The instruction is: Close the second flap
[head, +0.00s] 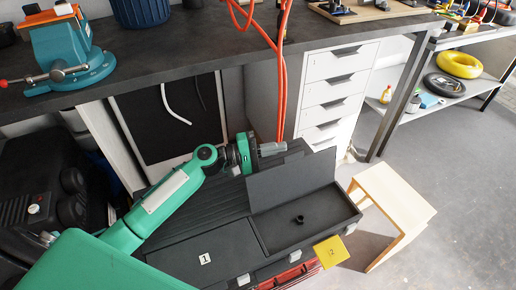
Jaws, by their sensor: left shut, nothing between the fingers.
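A dark grey toolbox (180,208) with a ribbed top stands below the workbench. Its first flap (190,250), marked with a white "1" label, lies flat at the front left. The compartment to its right (262,232) is open, with a small black object (299,219) inside. A plain dark panel (290,178), seemingly the second flap, stands raised behind this compartment. A yellow tag marked "2" (330,251) is at the box's front right corner. My left gripper (284,147) is shut and empty above the raised panel's far edge; contact cannot be told. My right gripper is out of view.
Orange cables (281,80) hang from the workbench (200,50) just behind my left gripper. A white drawer unit (335,90) stands behind the box. A light wooden stool (400,205) stands close to its right. Open floor lies further right.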

